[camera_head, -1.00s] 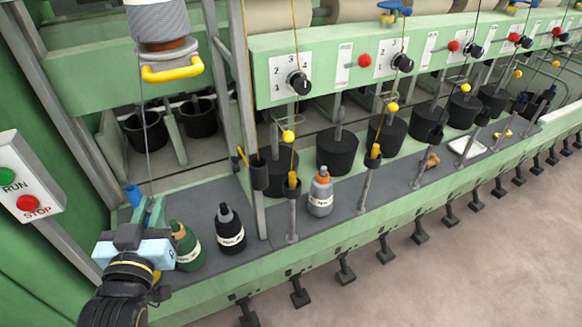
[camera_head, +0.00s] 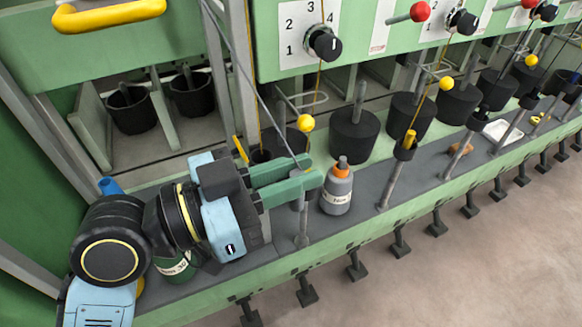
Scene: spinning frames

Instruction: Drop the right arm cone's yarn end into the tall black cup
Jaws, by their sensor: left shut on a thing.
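My left gripper (camera_head: 305,171), with green fingers, is shut on a grey yarn (camera_head: 245,78). The yarn runs from the top left of the head view down to the fingertips. The cone it comes from is out of view. A black cup (camera_head: 261,157) with a yellow piece at its left rim shows just behind the fingers, partly hidden by them. I cannot tell whether it is the tall one. The fingers also cover the top of a nearer post (camera_head: 302,226). My right gripper is not in view.
A grey bottle with an orange cap (camera_head: 337,190) stands just right of the fingertips. A green bottle (camera_head: 175,268) is partly under my arm. Wide black pots (camera_head: 354,136) line the back. Knobs and a yellow ball (camera_head: 306,123) are close above.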

